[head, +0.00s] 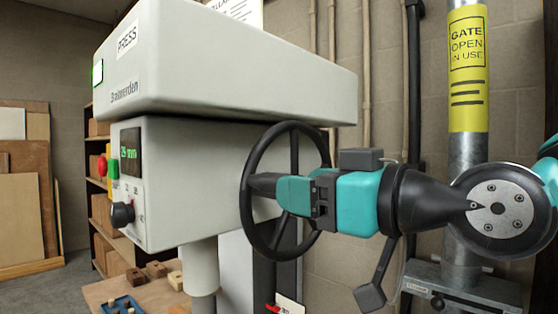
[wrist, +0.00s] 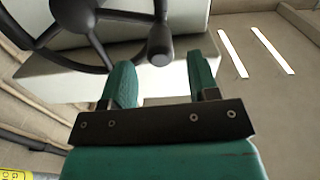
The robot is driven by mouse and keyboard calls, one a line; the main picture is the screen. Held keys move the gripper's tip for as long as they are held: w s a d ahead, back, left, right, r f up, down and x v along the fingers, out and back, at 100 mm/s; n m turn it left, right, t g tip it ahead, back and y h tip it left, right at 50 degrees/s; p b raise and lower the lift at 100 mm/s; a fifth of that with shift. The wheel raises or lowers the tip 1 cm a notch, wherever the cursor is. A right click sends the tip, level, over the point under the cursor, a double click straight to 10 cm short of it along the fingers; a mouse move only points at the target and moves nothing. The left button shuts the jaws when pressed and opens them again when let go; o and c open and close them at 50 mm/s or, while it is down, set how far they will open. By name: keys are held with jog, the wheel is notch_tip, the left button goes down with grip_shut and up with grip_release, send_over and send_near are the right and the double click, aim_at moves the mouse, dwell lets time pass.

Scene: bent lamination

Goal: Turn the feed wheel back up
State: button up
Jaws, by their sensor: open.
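The black spoked feed wheel (head: 247,215) is on the right side of the grey press (head: 200,190). In the wrist view its rim, spokes and hub (wrist: 75,14) fill the upper left. A black handle grip (wrist: 160,42) sticks out from the rim towards my gripper. My teal gripper (head: 290,194) reaches in from the right, in front of the wheel, and hides part of it. In the wrist view my gripper (wrist: 160,70) is open, with the grip's end showing between its fingertips. I see a gap on both sides of the grip. Exact depth is unclear.
The press has a green digital display (head: 130,152) and a black knob (head: 122,214). A steel post (head: 468,160) with a yellow sign (head: 467,70) stands close to my arm on the right. A bench (head: 105,290) with small blocks lies below left.

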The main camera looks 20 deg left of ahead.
jog(key=p+x, duration=0.2)
jog(key=x, duration=0.3)
grip_shut()
